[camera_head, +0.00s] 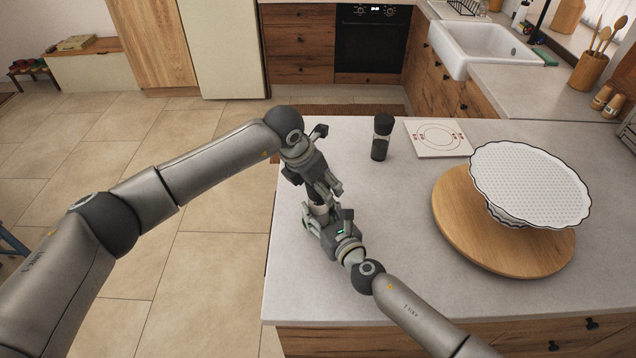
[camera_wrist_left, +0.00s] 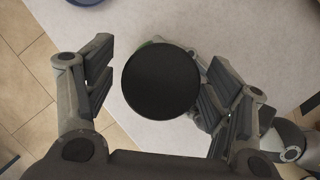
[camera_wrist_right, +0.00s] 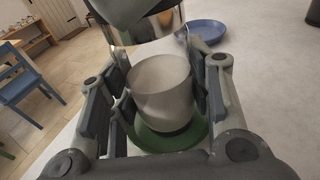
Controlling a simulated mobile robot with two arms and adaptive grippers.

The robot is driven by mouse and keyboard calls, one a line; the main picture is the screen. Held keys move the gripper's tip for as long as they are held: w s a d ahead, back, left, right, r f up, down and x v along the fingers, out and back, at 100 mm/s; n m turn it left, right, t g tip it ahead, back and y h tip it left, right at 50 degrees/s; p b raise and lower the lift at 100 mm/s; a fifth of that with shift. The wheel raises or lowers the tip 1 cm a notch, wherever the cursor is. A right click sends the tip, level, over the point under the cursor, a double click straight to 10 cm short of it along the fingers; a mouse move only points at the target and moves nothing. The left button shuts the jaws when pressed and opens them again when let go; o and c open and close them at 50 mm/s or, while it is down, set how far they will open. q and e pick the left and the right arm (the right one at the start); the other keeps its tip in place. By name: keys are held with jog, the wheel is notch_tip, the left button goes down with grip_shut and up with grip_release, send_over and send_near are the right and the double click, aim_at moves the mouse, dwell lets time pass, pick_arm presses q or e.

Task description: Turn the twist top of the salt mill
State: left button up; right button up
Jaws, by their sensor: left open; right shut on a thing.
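The salt mill is mostly hidden between my grippers in the head view; a pale bit of it (camera_head: 318,209) shows. In the right wrist view its clear body (camera_wrist_right: 160,90) holds white salt. My right gripper (camera_head: 322,217) is shut on this body, fingers on both sides. It also shows in the right wrist view (camera_wrist_right: 160,100). My left gripper (camera_head: 328,187) is open around the mill's top. In the left wrist view the round black twist top (camera_wrist_left: 160,80) lies between the spread fingers, with a gap at the left finger and the right finger close to it.
A green dish (camera_wrist_right: 170,140) shows below the mill, with a blue bowl (camera_wrist_right: 208,31) beyond. A dark mill (camera_head: 381,140) stands upright farther back, beside a white board (camera_head: 438,139). A scalloped white cake stand (camera_head: 530,180) stands on a round wooden board (camera_head: 455,230) at right.

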pick_arm(q)
jog(key=c, duration=1.1)
jog(key=shift+m, duration=0.4)
jog(key=m+g+h, duration=0.1)
jog(key=m, duration=0.2)
jog(key=shift+m+g, duration=0.3)
jog(key=shift+m, duration=0.1)
jog(key=m+g, duration=0.1)
jog(key=m, duration=0.2)
jog(key=shift+m+h, duration=0.3)
jog(key=m+g, duration=0.1)
jog(key=m, duration=0.2)
jog(key=shift+m+g, duration=0.3)
jog(key=shift+g, duration=0.1)
jog(key=shift+m+g, duration=0.7)
jog(key=shift+m, duration=1.2)
